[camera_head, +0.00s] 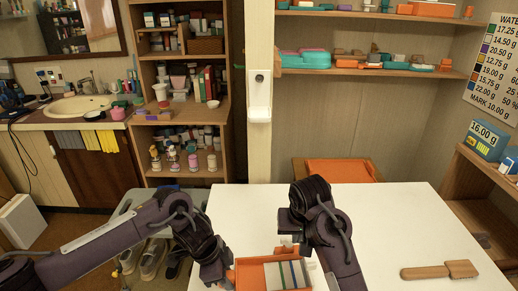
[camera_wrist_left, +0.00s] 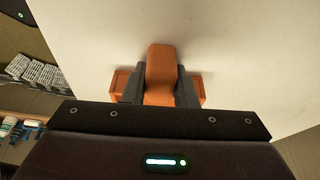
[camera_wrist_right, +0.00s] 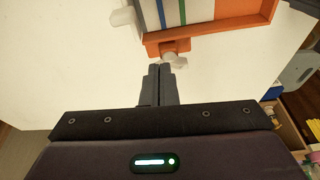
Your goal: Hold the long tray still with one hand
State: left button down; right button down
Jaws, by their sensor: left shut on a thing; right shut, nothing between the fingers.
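The long tray (camera_head: 236,276) is orange and lies on the white table at the bottom of the head view, holding pale pieces with blue and green stripes. It also shows at the top of the right wrist view (camera_wrist_right: 228,28). My left gripper (camera_wrist_left: 160,80) is shut on an orange tab (camera_wrist_left: 160,58) at the tray's left side; its fingers press both sides of the tab. My right gripper (camera_wrist_right: 159,68) is shut and empty, just short of an orange and whitish fitting (camera_wrist_right: 172,50) on the tray's edge. The tray's near end is cut off in the head view.
An orange-topped stool or box (camera_head: 340,172) stands behind the table. A wooden shelf (camera_head: 480,205) borders the right side.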

jog(key=shift+v, duration=1.15)
jog(key=shift+w+r, duration=0.1)
jog(key=m+h, duration=0.1)
jog(key=m, duration=0.3)
send_near(289, 242)
jog(key=a, duration=0.2)
jog(key=m, duration=0.2)
jog(key=shift+g+h, duration=0.3)
jog(key=shift+w+a+f, duration=0.1)
jog(key=shift+a+f, duration=0.1)
jog(key=shift+f, duration=1.55)
jog(key=shift+a+f, duration=0.2)
jog(key=shift+f, duration=1.55)
jog(key=shift+w+d, duration=0.35)
jog(key=shift+d, duration=0.2)
jog(key=shift+s+d, duration=0.1)
jog(key=shift+d, duration=0.05)
